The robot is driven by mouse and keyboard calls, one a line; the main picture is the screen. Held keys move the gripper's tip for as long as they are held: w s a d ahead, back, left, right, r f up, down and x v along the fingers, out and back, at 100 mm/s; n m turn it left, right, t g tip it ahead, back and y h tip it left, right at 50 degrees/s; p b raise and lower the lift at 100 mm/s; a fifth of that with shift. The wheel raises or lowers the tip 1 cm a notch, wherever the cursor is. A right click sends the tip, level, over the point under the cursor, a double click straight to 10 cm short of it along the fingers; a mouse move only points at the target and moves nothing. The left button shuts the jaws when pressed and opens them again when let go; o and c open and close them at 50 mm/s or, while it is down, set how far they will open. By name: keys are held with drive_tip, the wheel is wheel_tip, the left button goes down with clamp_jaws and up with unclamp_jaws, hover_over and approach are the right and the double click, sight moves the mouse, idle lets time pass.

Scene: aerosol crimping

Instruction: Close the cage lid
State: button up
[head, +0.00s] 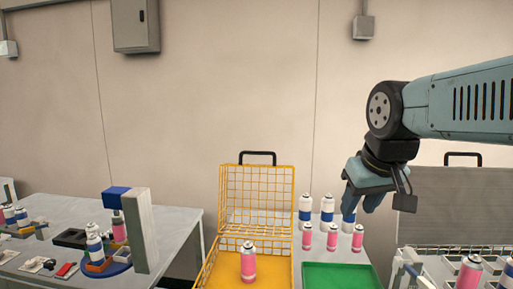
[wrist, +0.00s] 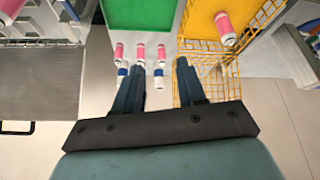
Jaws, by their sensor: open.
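The yellow wire cage (head: 283,270) stands in the lower middle of the head view. Its mesh lid (head: 257,190) stands upright at the back, open, with a black handle (head: 258,153) on its top edge. A pink can (head: 248,262) stands inside on the yellow floor. In the wrist view the yellow cage floor (wrist: 196,22) and the yellow mesh (wrist: 210,80) lie at upper right. My gripper (head: 364,203) is open and empty, right of the lid and above the small cans. Its two fingers also show in the wrist view (wrist: 158,66).
Several pink cans (head: 332,237) and white-blue cans (head: 327,209) stand right of the cage, behind a green mat (head: 341,276). A grey lid (head: 455,205) with a black handle stands open at far right. A left table (head: 168,222) holds a crimping station with cans.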

drive_tip(key=w+a+r+n+g, duration=0.1)
drive_tip(key=w+a+r+n, duration=0.4)
drive_tip(key=w, duration=0.6)
drive_tip(key=w+a+r+n+g, duration=0.2)
drive_tip(key=w+r, duration=0.5)
drive_tip(key=w, duration=0.4)
drive_tip(key=w+a+r+n+g, duration=0.1)
drive_tip(key=w+a+r+n, duration=0.25)
drive_tip(key=w+r, duration=0.45)
drive_tip(key=w+a+f+n+g, duration=0.1)
drive_tip(key=w+a+f+n, duration=0.15)
drive_tip(key=w, duration=0.35)
drive_tip(key=w+a+f+n+g, duration=0.1)
drive_tip(key=w+a+f+n, duration=0.15)
drive_tip(key=w, duration=0.35)
drive_tip(key=shift+m, duration=0.35)
drive_tip(key=f, duration=1.3)
drive_tip(key=shift+s+a+f, duration=0.3)
drive_tip(key=shift+s+a, duration=0.05)
drive_tip(key=shift+c, duration=0.3)
drive_tip(key=shift+r, duration=0.1)
clamp_jaws()
